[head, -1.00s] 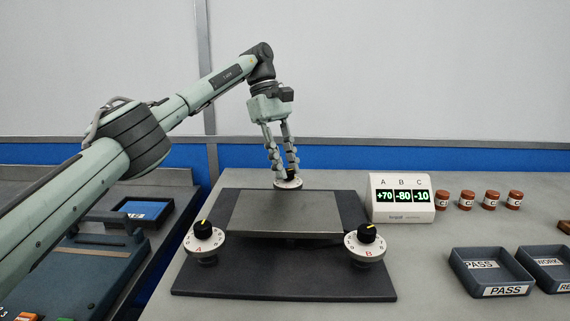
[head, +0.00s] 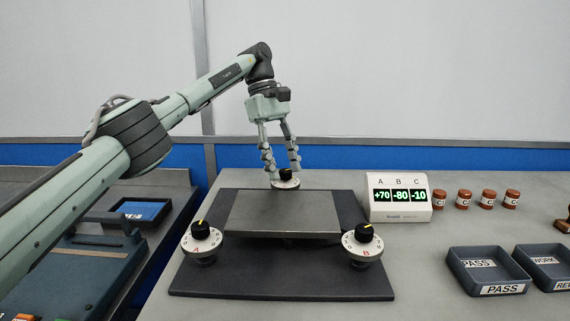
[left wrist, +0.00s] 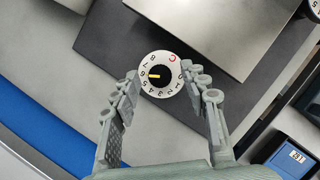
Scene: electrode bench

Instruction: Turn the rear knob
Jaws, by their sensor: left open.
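The rear knob (head: 286,175) is a black cap on a white dial behind the raised grey plate. In the left wrist view its dial (left wrist: 172,88) carries a red C and black numerals, and the yellow pointer mark on the cap points left. My left gripper (head: 282,168) is open, pointing down, with one finger on each side of the black cap. In the left wrist view the open fingers (left wrist: 159,76) flank the dial, with gaps between them and the cap. My right gripper is in neither view.
Knob A (head: 200,231) and knob B (head: 364,235) stand at the plate's front corners. The display (head: 400,198) reads +70, -80, -10. Several red-brown jars (head: 464,200) and dark trays (head: 487,270) stand to the right. The grey plate (head: 284,212) is bare.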

